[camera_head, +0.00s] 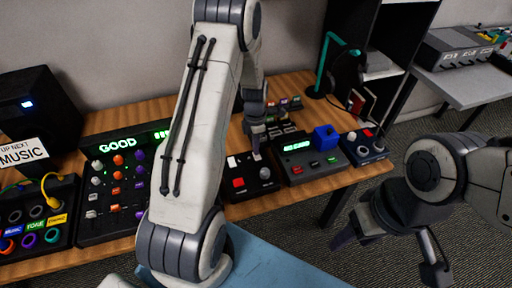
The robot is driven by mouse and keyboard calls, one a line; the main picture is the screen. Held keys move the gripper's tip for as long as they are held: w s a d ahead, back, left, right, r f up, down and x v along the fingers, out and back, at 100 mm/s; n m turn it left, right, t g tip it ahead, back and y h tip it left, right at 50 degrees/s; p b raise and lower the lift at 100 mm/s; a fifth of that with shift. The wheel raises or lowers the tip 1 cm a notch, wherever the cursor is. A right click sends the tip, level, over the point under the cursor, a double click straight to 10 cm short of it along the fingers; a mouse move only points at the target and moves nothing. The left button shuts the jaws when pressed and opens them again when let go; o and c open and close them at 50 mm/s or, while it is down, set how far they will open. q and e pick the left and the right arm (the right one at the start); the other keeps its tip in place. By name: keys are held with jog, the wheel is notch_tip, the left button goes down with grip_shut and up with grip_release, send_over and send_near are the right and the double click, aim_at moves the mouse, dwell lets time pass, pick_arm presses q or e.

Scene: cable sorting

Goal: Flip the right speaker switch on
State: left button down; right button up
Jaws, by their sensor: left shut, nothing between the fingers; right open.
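My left gripper (257,154) is shut and empty. It points down at the back edge of a small black box (240,193) with white and red buttons and a grey knob; I cannot tell whether it touches. My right gripper (391,256) is open and empty, off the table's right front side. A black speaker-like box (62,108) with a blue light stands at the far left. I cannot make out a right speaker or its switch for certain. A small dark box (364,149) with a red button sits at the table's right end.
A mixer panel (97,222) with a green "GOOD" display and a cable socket box (66,226) stand left on the wooden table (290,88). A grey device (300,168) with a blue block (325,137) stands right of centre.

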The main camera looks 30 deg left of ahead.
pick_arm(q)
jog(key=r+p, duration=0.2)
jog(key=r, duration=0.1)
jog(key=shift+w+a+r+p, duration=0.15)
jog(key=shift+a+r+p, duration=0.05)
jog(key=shift+r+p, duration=0.1)
notch_tip(320, 180, up, 9)
jog(key=b, duration=0.1)
jog(key=shift+w+a+r+b, duration=0.2)
jog(key=shift+w+a+b, duration=0.1)
jog(key=shift+w+a, duration=0.15)
pick_arm(e)
jog(key=shift+r, duration=0.9)
pick_arm(q)
jog(key=s+d+b, duration=0.1)
jog(key=b, duration=0.6)
jog(key=shift+d+r, duration=0.1)
jog(key=shift+r, duration=0.05)
pick_arm(e)
notch_tip(320, 180, down, 7)
pick_arm(q)
jog(key=f, duration=0.9)
jog(key=s+d+f, duration=0.1)
jog(key=f, duration=0.4)
jog(key=shift+s+d, duration=0.1)
pick_arm(e)
jog(key=shift+f, duration=0.25)
